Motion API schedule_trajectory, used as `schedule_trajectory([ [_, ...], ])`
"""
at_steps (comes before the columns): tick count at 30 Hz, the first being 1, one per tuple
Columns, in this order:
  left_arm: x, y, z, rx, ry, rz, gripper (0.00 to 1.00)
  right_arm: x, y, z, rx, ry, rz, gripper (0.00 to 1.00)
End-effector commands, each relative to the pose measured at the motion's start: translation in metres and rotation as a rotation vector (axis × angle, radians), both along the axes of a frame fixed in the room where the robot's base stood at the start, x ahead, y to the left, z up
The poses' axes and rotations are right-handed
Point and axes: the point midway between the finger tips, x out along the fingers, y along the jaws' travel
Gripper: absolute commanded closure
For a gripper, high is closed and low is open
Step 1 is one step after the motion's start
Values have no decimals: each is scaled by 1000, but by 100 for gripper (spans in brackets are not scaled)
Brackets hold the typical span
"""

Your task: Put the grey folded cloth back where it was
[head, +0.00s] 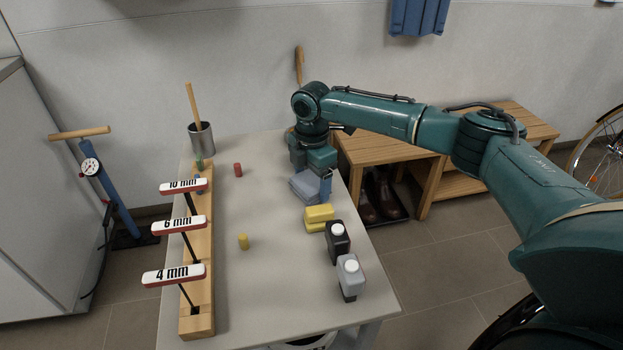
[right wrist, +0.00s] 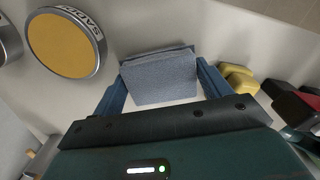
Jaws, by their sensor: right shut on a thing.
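The grey folded cloth (head: 304,188) is at the right part of the table's far half, below my right wrist. My right gripper (head: 315,184) points down and is shut on it. In the right wrist view the cloth (right wrist: 158,82) lies between the two blue fingers of my right gripper (right wrist: 160,66). I cannot tell whether the cloth touches the table top (head: 270,210) or hangs just above it. My left gripper is not in view.
A wooden rack (head: 197,310) with labelled hex keys is at left. The table's middle holds only small red and yellow pieces.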

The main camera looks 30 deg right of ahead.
Motion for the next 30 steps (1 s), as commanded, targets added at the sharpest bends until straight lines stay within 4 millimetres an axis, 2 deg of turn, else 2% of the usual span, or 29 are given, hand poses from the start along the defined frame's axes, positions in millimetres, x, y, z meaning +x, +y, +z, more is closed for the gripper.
schedule_trajectory([
  [1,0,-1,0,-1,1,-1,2,0,0,0,0,0,0,23],
  [9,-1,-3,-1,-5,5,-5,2,0,0,0,0,0,0,1],
  [17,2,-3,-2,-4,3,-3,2,0,0,2,0,-1,0,1],
  [23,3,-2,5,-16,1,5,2,1,0,30,1,-3,0,1],
  [30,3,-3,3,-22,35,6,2,0,0,82,1,-3,0,1],
])
